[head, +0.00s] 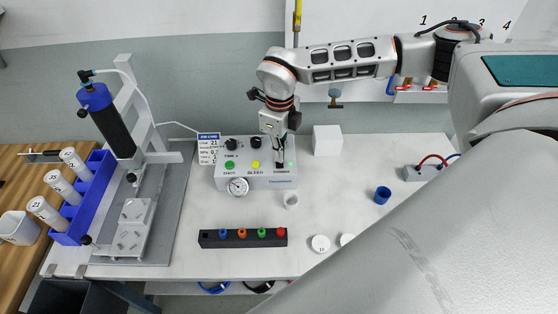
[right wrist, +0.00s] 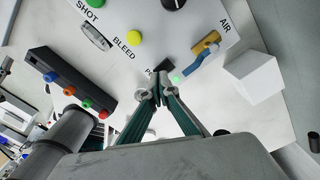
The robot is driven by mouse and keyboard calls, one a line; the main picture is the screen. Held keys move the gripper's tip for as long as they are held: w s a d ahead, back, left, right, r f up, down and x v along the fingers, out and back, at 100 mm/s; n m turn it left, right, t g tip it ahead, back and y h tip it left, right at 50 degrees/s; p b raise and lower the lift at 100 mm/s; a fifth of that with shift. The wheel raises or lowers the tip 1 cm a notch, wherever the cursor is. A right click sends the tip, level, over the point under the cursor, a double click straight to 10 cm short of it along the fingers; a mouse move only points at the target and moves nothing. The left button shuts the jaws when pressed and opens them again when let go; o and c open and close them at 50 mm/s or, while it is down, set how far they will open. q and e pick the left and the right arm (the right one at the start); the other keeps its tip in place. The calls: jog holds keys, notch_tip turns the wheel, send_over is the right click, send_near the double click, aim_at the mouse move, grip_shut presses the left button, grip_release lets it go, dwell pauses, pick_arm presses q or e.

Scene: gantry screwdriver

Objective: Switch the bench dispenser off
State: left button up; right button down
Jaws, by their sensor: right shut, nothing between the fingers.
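The bench dispenser (head: 222,184) is a light grey box at the back middle of the bench, with a green SHOT button (head: 229,165), a yellow BLEED button (head: 255,164) and a gauge (head: 238,187). My right gripper (head: 280,162) points down at the power end of its panel, shut and empty. In the right wrist view its fingertips (right wrist: 155,92) are close to the black power switch (right wrist: 164,67); I cannot tell whether they touch. The fingers partly hide the switch and its label. A small green light (right wrist: 175,79) glows beside the switch. My left gripper is not in view.
A white cube (head: 327,140) stands right of the dispenser. A small white cup (head: 291,200) and a black rack with coloured tips (head: 243,238) are in front. The gantry stand (head: 135,215) is left. A blue cap (head: 382,195) lies on the clear bench at right.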

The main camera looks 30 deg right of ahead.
aim_at(280, 164)
jog(key=shift+f, duration=0.5)
dwell(0.4)
jog(key=shift+f+b, duration=0.6)
jog(key=shift+f, duration=0.05)
dwell(0.4)
jog(key=shift+r, duration=0.1)
notch_tip(280, 164, up, 4)
jog(key=p, duration=0.3)
jog(key=shift+p, duration=0.3)
jog(key=shift+r+p, duration=1.15)
jog(key=shift+r, duration=0.3)
